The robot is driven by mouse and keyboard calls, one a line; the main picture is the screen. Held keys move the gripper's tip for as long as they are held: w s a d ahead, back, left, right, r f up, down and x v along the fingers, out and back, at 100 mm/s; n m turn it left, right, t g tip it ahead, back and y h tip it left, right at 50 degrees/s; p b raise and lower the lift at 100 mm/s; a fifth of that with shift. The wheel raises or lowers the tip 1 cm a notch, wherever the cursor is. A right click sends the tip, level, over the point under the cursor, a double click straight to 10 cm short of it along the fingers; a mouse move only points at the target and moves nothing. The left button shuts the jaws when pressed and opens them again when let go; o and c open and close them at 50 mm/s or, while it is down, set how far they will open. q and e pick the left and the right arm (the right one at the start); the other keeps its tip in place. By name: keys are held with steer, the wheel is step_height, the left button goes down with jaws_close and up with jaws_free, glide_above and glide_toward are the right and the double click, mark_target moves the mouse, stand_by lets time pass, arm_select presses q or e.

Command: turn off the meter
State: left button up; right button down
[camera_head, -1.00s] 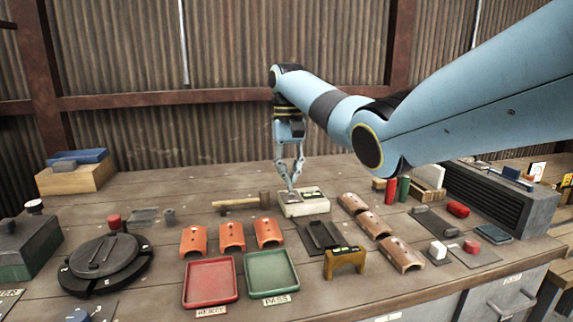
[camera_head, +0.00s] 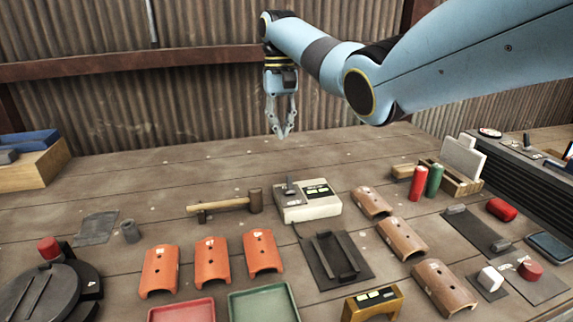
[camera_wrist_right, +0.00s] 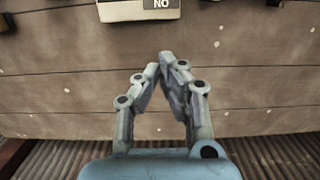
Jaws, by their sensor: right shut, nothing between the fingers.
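The meter (camera_head: 310,208) is a cream box on the bench, just right of centre in the head view. Its top has a dark lever or switch (camera_head: 289,186) on the left and a small lit green display (camera_head: 318,189) on the right. My right gripper (camera_head: 282,136) hangs fingers-down above the bench, behind and above the meter and apart from it. Its fingers are shut and empty. In the right wrist view, the gripper's fingertips (camera_wrist_right: 167,57) meet, and the meter's edge (camera_wrist_right: 135,11) with a "NO" label shows at the top. My left gripper is not in view.
A wooden mallet (camera_head: 225,205) lies left of the meter. Orange curved tiles (camera_head: 212,262) and brown tiles (camera_head: 403,238) lie in front. A black cradle (camera_head: 335,258) sits before the meter. Red and green cylinders (camera_head: 426,181) stand to the right. The bench behind the meter is clear.

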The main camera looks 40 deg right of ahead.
mark_target(290, 183)
steer(key=shift+f, duration=0.1)
steer(key=f, duration=1)
steer(key=shift+s+a, duration=0.25)
steer(key=shift+s, duration=0.15)
steer(key=s+r+p, duration=0.1)
steer(key=s+a+p, duration=0.1)
steer(key=p, duration=0.1)
steer(key=shift+s+a+r, duration=0.2)
steer(key=shift+s+r, duration=0.2)
steer(key=shift+s+a, duration=0.15)
steer(key=shift+s, duration=0.05)
